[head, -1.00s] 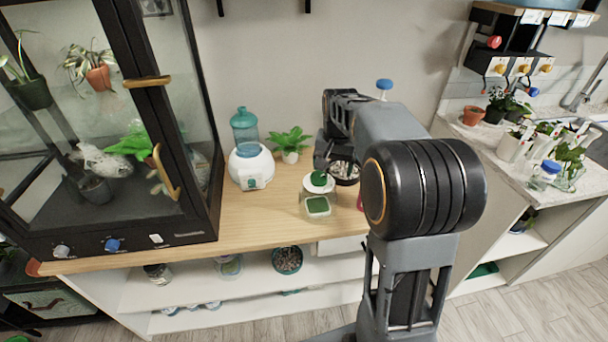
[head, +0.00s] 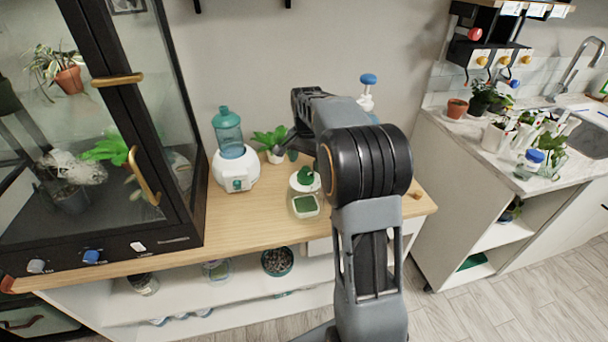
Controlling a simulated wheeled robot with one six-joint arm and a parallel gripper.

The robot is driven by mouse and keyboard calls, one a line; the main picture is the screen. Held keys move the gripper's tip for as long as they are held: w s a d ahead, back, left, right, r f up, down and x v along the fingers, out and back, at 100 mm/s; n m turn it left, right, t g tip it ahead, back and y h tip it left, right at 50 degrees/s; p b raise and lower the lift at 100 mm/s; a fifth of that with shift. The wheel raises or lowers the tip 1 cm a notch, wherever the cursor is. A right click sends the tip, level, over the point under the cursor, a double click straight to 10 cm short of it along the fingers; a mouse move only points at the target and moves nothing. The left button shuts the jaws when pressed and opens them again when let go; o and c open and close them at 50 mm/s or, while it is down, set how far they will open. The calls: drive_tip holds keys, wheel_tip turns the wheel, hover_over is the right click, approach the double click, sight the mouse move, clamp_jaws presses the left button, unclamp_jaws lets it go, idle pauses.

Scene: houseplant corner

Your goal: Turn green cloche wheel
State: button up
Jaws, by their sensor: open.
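A small rounded dark green piece (head: 305,175) sits on a white round base on the wooden counter. It may be the green cloche wheel, but it is too small for me to make out a wheel shape or spokes. My gripper (head: 297,148) is a dark shape at the end of my arm, above and behind this piece, apart from it in the picture. It is open, though its fingers are small and partly hidden by my arm. I see nothing held in it.
A white dispenser with a teal bottle (head: 236,170) and a potted plant (head: 272,142) stand left and behind. A glass cabinet (head: 188,120) fills the left side. Bare counter (head: 225,222) lies between.

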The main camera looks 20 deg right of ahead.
sight(306, 167)
drive_tip(key=shift+f, duration=2.35)
